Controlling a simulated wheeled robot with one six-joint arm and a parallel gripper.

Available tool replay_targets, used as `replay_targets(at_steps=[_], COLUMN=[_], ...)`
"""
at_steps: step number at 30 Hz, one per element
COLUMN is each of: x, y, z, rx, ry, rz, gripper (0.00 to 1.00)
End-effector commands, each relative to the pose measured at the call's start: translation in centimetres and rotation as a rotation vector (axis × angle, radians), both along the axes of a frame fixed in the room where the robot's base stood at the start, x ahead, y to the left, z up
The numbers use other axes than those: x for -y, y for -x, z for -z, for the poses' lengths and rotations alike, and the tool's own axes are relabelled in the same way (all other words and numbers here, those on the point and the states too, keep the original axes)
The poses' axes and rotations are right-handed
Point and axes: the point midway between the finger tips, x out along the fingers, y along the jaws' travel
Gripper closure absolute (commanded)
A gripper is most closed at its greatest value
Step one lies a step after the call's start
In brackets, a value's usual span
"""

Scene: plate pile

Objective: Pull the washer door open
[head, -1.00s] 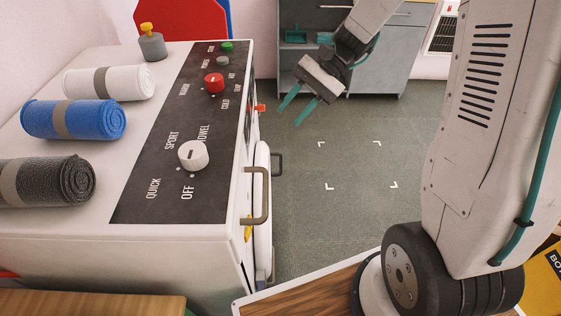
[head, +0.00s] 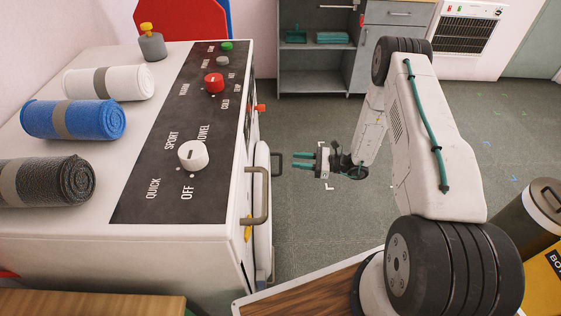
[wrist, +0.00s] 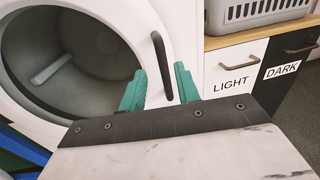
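The white washer (head: 240,240) stands at the left in the head view, its front facing right. Its door (wrist: 110,25) shows in the wrist view as a white ring around round dark glass. The dark bar handle (wrist: 162,65) stands upright on the door's right side and also shows in the head view (head: 277,163). My gripper (head: 297,161) is open and empty, just right of the handle in the head view, with its teal fingers pointing at the washer. In the wrist view the handle lies beyond and between the fingertips (wrist: 158,75), nearer the right one. No contact is visible.
Rolled towels, one of them blue (head: 72,119), lie on the washer top. A beige bar (head: 264,195) juts from its front near the upper edge. Cabinets labelled LIGHT (wrist: 237,93) and DARK stand right of the door. Floor behind the gripper is clear.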

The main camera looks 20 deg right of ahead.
Motion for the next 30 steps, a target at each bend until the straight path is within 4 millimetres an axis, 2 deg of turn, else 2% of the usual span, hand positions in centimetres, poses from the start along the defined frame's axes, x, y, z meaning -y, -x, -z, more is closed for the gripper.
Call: replay_targets(at_steps=[1, 5, 19, 30], x=[0.2, 0.0, -5.7, -6.4], y=[0.1, 0.0, -3.2, -3.6], z=[0.8, 1.7, 1.7, 1.7], rx=[-0.01, -0.019, -0.018, -0.018], ry=[-0.009, -0.019, -0.018, -0.018], rz=[0.018, 0.039, 0.038, 0.04], gripper=[0.68, 0.68, 0.68, 0.68])
